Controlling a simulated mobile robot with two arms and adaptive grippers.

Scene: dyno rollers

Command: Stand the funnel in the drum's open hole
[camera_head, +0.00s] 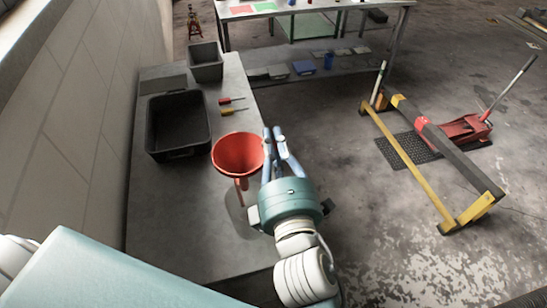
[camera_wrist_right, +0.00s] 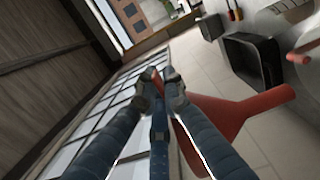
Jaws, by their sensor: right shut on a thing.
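The orange-red funnel (camera_head: 238,157) is held above the grey bench, wide mouth up and spout down in the head view. In the right wrist view the funnel (camera_wrist_right: 222,112) lies right of the fingers, its spout pointing right. My right gripper (camera_head: 275,138) is beside the mouth's right side. Its fingertips (camera_wrist_right: 160,84) close together at the funnel's edge, and the exact grip is partly hidden by the fingers. I cannot make out the drum or its open hole in either view. My left gripper is not in view.
The grey bench (camera_head: 190,225) carries a black tray (camera_head: 181,153), a grey bin (camera_head: 205,72), a red screwdriver (camera_head: 227,101) and a yellow-handled one (camera_head: 228,112). A wall runs along the left. On the floor at right are a yellow frame (camera_head: 410,165) and red jack (camera_head: 462,130).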

